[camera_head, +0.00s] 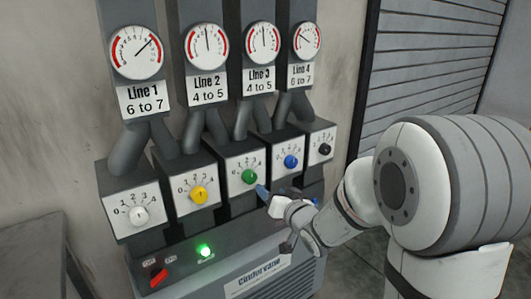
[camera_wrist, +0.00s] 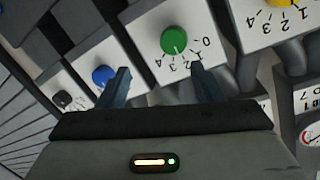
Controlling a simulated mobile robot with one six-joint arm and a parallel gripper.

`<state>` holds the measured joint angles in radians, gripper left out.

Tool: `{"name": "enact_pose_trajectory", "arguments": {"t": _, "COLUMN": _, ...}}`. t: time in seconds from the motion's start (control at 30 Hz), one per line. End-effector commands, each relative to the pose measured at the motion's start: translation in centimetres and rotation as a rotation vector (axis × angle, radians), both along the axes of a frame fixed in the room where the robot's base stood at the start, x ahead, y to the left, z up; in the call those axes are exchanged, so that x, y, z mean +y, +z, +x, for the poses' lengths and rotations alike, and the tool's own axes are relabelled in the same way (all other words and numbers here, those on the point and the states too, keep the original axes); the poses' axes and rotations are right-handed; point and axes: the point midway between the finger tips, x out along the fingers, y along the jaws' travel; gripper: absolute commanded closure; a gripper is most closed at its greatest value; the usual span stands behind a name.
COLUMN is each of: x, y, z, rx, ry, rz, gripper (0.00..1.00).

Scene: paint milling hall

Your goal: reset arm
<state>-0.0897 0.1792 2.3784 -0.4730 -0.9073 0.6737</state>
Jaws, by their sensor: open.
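My gripper (camera_head: 262,193) is in front of the control panel, just below and right of the green knob (camera_head: 249,177). In the wrist view my gripper (camera_wrist: 158,84) has its two dark fingers apart with nothing between the tips. The green knob (camera_wrist: 174,40) shows beyond the fingertips, apart from them. My arm reaches in from the right side of the head view. The blue knob (camera_head: 291,161) is right of the green one; in the wrist view the blue knob (camera_wrist: 103,76) is beside the left finger.
White knob (camera_head: 140,215), yellow knob (camera_head: 198,195) and black knob (camera_head: 324,149) sit on neighbouring boxes. Line gauges (camera_head: 136,51) are above. A red switch (camera_head: 158,277) and a lit green lamp (camera_head: 205,251) are on the lower console. A shutter (camera_head: 430,60) stands behind my arm.

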Motion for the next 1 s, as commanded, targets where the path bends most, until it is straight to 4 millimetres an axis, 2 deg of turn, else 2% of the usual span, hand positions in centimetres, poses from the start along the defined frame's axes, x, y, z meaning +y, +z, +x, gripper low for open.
{"name": "enact_pose_trajectory", "arguments": {"t": 0.03, "x": -1.0, "y": 1.4, "z": -0.3, "rx": 0.026, "ry": -0.038, "rz": -0.045, "gripper": 0.40}}
{"name": "enact_pose_trajectory", "arguments": {"t": 0.17, "x": -4.4, "y": 2.8, "z": -1.9, "rx": 0.150, "ry": -0.145, "rz": -0.193, "gripper": 0.40}}
{"name": "enact_pose_trajectory", "arguments": {"t": 0.27, "x": -6.9, "y": 3.6, "z": -4.1, "rx": 0.267, "ry": -0.211, "rz": -0.296, "gripper": 0.40}}
{"name": "enact_pose_trajectory", "arguments": {"t": 0.37, "x": -9.1, "y": 4.4, "z": -7.0, "rx": 0.397, "ry": -0.255, "rz": -0.385, "gripper": 0.40}}
{"name": "enact_pose_trajectory", "arguments": {"t": 0.5, "x": -11.3, "y": 5.6, "z": -12.1, "rx": 0.593, "ry": -0.276, "rz": -0.480, "gripper": 0.40}}
{"name": "enact_pose_trajectory", "arguments": {"t": 0.63, "x": -12.4, "y": 6.7, "z": -17.7, "rx": 0.778, "ry": -0.249, "rz": -0.543, "gripper": 0.40}}
{"name": "enact_pose_trajectory", "arguments": {"t": 0.8, "x": -12.5, "y": 8.0, "z": -24.1, "rx": 0.974, "ry": -0.172, "rz": -0.582, "gripper": 0.40}}
{"name": "enact_pose_trajectory", "arguments": {"t": 0.9, "x": -12.4, "y": 8.5, "z": -26.5, "rx": 1.043, "ry": -0.131, "rz": -0.591, "gripper": 0.40}}
{"name": "enact_pose_trajectory", "arguments": {"t": 1.0, "x": -12.2, "y": 8.6, "z": -27.8, "rx": 1.081, "ry": -0.106, "rz": -0.595, "gripper": 0.40}}
